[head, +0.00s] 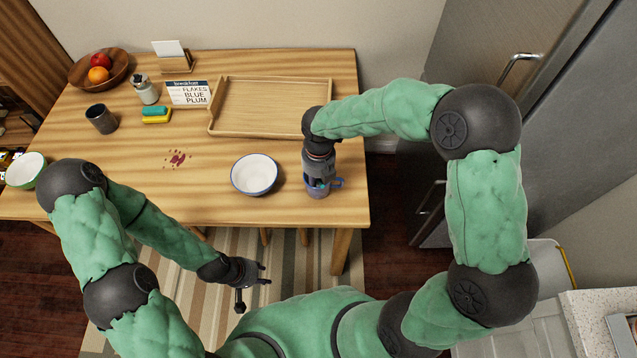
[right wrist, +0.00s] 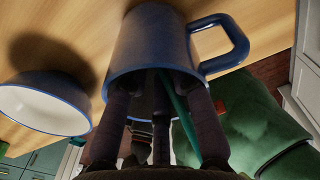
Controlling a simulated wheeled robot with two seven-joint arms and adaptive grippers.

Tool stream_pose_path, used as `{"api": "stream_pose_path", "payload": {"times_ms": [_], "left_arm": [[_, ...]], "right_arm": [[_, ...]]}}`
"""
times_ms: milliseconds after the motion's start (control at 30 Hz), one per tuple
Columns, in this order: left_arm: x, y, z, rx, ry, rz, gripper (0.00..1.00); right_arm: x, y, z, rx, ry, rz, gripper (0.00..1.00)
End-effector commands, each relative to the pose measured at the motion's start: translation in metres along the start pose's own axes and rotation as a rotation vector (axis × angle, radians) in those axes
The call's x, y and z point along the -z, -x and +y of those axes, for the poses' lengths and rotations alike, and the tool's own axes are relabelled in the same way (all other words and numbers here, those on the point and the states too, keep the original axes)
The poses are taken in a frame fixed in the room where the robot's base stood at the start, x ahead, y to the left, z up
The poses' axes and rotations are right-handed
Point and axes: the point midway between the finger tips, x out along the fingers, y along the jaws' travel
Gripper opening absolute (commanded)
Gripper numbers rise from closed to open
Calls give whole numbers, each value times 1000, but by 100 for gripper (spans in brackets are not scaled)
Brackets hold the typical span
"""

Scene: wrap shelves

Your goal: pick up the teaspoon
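A blue-grey mug (head: 315,192) stands near the right front edge of the table. It also shows in the right wrist view (right wrist: 150,45), its handle to the right. A thin teal stem, which looks like the teaspoon (right wrist: 180,118), sticks out of the mug's mouth; its lower end is hidden inside. My right gripper (head: 318,178) is directly above the mug. Its fingers are spread at the mouth, with the teal stem between them; I see no clear grip on it. My left gripper (head: 259,279) is open and empty, in front of the table.
A white bowl (head: 254,174) with a blue rim stands just left of the mug. A wooden tray (head: 270,105), a sign (head: 188,93), sponges (head: 156,115), a dark cup (head: 101,118) and a fruit bowl (head: 98,70) are further back. Reddish bits (head: 177,158) lie on the table.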

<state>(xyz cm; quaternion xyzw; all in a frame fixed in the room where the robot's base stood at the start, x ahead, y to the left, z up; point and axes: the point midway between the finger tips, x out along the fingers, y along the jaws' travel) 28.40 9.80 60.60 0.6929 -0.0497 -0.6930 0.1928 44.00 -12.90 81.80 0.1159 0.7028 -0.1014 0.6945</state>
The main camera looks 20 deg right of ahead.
Motion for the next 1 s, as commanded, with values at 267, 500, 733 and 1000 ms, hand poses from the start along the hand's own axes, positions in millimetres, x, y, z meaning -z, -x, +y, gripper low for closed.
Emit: {"api": "stream_pose_path", "payload": {"times_ms": [267,500,733,1000], "left_arm": [[1,-4,-1,0,0,2,40],[1,-3,-1,0,0,2,40],[1,-3,-1,0,0,2,40],[0,13,5,0,0,2,40]], "right_arm": [[-5,-1,1,-7,-4,-14,24],[-6,1,2,-9,-4,-16,5],[-7,2,2,-9,-4,-18,5],[-7,37,3,-11,-4,-21,5]]}}
